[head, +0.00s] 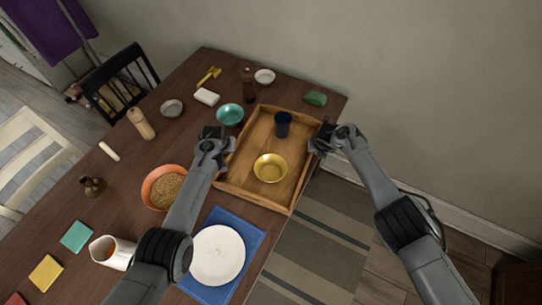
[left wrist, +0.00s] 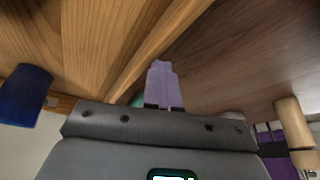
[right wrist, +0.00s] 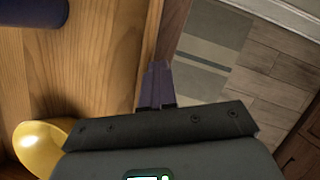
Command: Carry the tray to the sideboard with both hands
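The wooden tray (head: 245,178) lies on the dark table, near its right edge. It holds a dark blue cup (head: 283,125) and a gold bowl (head: 270,168). My left gripper (head: 222,143) is at the tray's left rim. In the left wrist view its fingers (left wrist: 162,82) sit close together at the rim and appear shut on it. My right gripper (head: 322,142) is at the right rim. In the right wrist view its fingers (right wrist: 157,85) are close together in line with the rim and appear shut on it. A reddish-brown wooden piece (head: 517,284) shows at bottom right, mostly cut off.
A teal bowl (head: 230,114), a dark bottle (head: 248,83) and a green item (head: 315,98) stand near the tray's far end. An orange bowl (head: 152,188) and a white plate (head: 218,256) are on the near left. A striped rug (head: 320,245) covers the floor right of the table.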

